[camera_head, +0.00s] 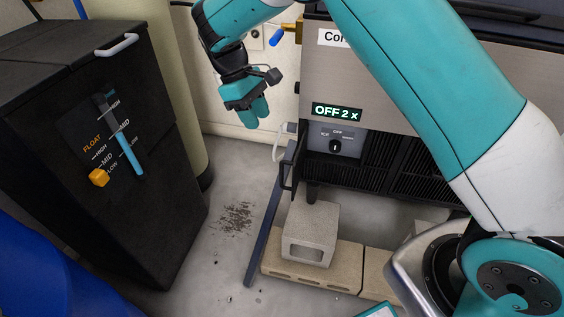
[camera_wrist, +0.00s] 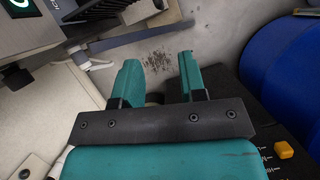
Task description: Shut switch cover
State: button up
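The switch panel (camera_head: 337,141) is on the front of the ice maker (camera_head: 400,107), its black knob uncovered below a display reading "OFF 2 x". A slate-blue panel (camera_head: 266,226), which looks like the switch cover, stands swung out to the left, seen nearly edge-on, with a black handle (camera_head: 288,168) near its top. It also shows in the wrist view (camera_wrist: 130,38) at the upper left. My gripper (camera_head: 257,113) is left of the ice maker, above and apart from the cover. In the wrist view its two teal fingers (camera_wrist: 160,70) are apart with nothing held between them.
A black cabinet (camera_head: 170,150) with a float gauge stands at left. A concrete block (camera_head: 310,222) rests on beige blocks (camera_head: 340,262) below the ice maker. A blue-handled valve (camera_head: 278,37) and pale tube lie close by. Debris (camera_head: 236,217) is scattered on open floor.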

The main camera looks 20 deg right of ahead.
jog(key=b, duration=0.4)
send_near(282, 184)
jog(key=d+f, duration=0.1)
jog(key=s+f, duration=0.1)
jog(key=f, duration=0.1)
jog(key=s+d+f, duration=0.1)
jog(key=shift+s+d+f, duration=0.15)
jog(key=shift+d+f, duration=0.1)
jog(key=shift+d, duration=0.1)
grip_shut()
